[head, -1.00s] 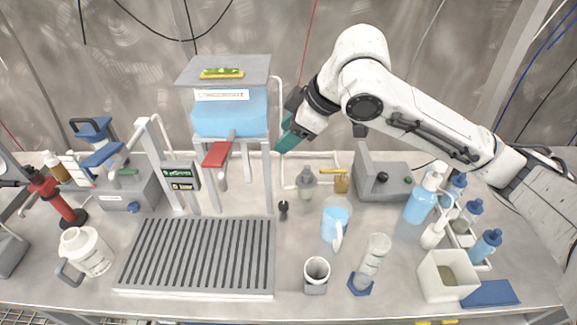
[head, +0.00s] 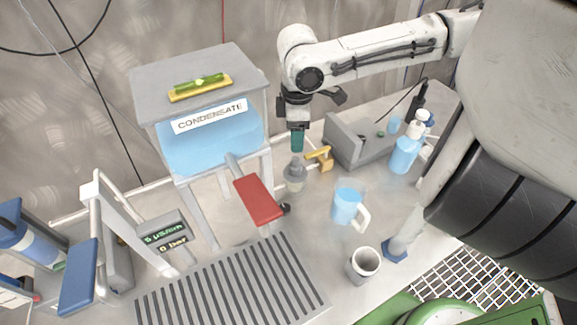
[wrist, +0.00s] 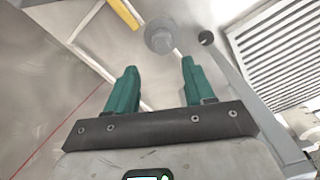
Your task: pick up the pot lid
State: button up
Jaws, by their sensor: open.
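A small grey rounded pot (head: 295,180) with a narrower top stands on the bench under the condensate tank's right side. Its top piece (head: 296,162) looks like a lid, though I cannot make out a seam. In the wrist view the pot (wrist: 160,36) shows as a grey round shape beyond the fingertips, roughly midway between them. My gripper (head: 297,150) has teal fingers pointing down, just above the pot's top and apart from it. In the wrist view my gripper (wrist: 158,75) is open and empty.
A yellow-handled valve (head: 322,158) sits right beside the pot. The condensate tank (head: 210,138) and a red lever (head: 257,199) stand to the left, a grey box (head: 350,141) to the right. A blue jug (head: 346,206) and a grey cup (head: 364,263) stand in front.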

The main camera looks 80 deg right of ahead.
aim_at(296, 158)
notch_tip(296, 158, down, 2)
jog(key=shift+w+f, duration=0.1)
jog(key=shift+w, duration=0.05)
jog(key=shift+s+a+f+p, duration=0.1)
jog(key=shift+f+p, duration=0.1)
jog(key=shift+f, duration=1.2)
jog(key=shift+s+a+f+p, duration=0.1)
jog(key=shift+f+p, duration=0.1)
jog(key=shift+f, duration=1.15)
jog(key=shift+c, duration=0.5)
grip_shut()
